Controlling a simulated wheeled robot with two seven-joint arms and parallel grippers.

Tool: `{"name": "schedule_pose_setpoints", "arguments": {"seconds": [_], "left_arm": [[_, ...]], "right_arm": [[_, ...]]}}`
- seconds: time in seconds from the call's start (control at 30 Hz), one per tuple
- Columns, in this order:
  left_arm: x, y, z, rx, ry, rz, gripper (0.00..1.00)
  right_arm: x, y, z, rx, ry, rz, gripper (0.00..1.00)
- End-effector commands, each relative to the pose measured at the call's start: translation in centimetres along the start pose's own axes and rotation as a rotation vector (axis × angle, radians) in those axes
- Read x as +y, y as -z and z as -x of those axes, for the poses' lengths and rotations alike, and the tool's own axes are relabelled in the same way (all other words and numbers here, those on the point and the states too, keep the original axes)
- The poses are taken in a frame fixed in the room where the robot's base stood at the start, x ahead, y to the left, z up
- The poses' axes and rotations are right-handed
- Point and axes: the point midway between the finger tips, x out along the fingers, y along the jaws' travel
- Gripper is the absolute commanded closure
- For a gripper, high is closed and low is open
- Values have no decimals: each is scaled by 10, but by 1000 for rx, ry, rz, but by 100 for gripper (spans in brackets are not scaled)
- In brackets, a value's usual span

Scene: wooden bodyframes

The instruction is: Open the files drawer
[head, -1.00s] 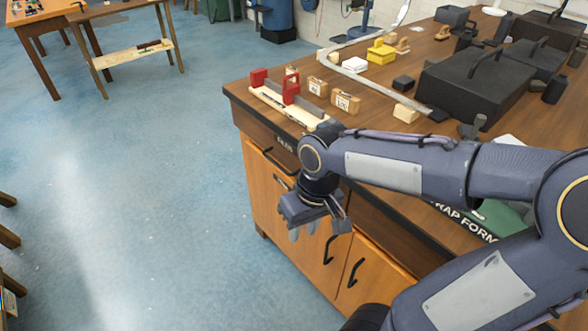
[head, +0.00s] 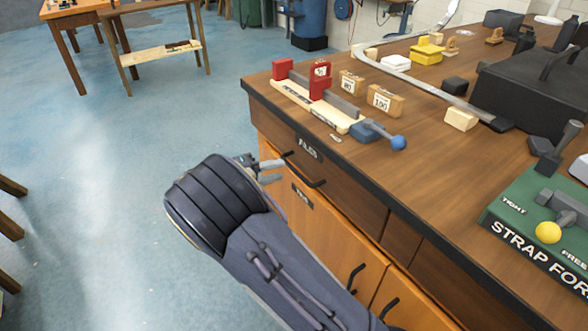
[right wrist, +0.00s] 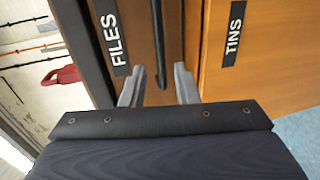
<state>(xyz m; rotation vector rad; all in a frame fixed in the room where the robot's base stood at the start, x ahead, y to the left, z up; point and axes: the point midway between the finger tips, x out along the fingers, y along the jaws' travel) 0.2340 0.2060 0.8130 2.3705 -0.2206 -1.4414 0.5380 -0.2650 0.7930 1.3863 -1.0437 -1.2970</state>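The files drawer (head: 340,190) is a dark wooden front at the top of the workbench cabinet and looks closed. Its label (head: 308,149) is small here but reads FILES in the right wrist view (right wrist: 114,40). A black bar handle (head: 304,172) crosses the drawer front; in the right wrist view the handle (right wrist: 159,45) runs down between my fingers. My right gripper (head: 279,170) is at the handle's left end, with its fingers (right wrist: 157,82) apart on either side of the bar. I see no clear contact. My left gripper is out of view.
Below is an orange cupboard door (head: 300,210), labelled TINS in the right wrist view (right wrist: 232,38). The bench top (head: 430,125) overhangs the drawer and carries blocks, a red-and-wood jig (head: 318,95) and a green strap-former board (head: 530,225). The blue floor (head: 110,180) left of the cabinet is clear.

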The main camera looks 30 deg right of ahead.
Motion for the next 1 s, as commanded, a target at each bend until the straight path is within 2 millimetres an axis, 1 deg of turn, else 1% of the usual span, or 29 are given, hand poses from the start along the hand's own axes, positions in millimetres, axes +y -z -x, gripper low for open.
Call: {"name": "schedule_pose_setpoints", "arguments": {"seconds": [0.03, 0.1, 0.2, 0.3, 0.43, 0.7, 0.9, 0.93, 1.0], "left_arm": [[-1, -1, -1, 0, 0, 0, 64], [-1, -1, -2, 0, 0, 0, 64], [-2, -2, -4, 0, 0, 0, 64], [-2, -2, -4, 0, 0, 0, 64], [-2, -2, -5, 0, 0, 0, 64], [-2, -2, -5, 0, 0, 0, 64], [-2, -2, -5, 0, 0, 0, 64], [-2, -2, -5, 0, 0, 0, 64], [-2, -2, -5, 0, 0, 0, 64]], "right_arm": [[-1, -1, -10, -4, 2, 0, 72], [-1, -1, -22, -4, 1, 1, 72], [-1, -1, -38, -5, 3, 1, 72], [-1, -1, -49, -3, 3, 1, 72], [-1, -1, -57, -2, 4, 2, 72], [-1, -1, -58, -1, 4, 2, 72], [-1, -1, -58, -2, 4, 2, 98], [-1, -1, -58, -2, 4, 2, 100], [-1, -1, -58, -2, 4, 2, 100]]}}
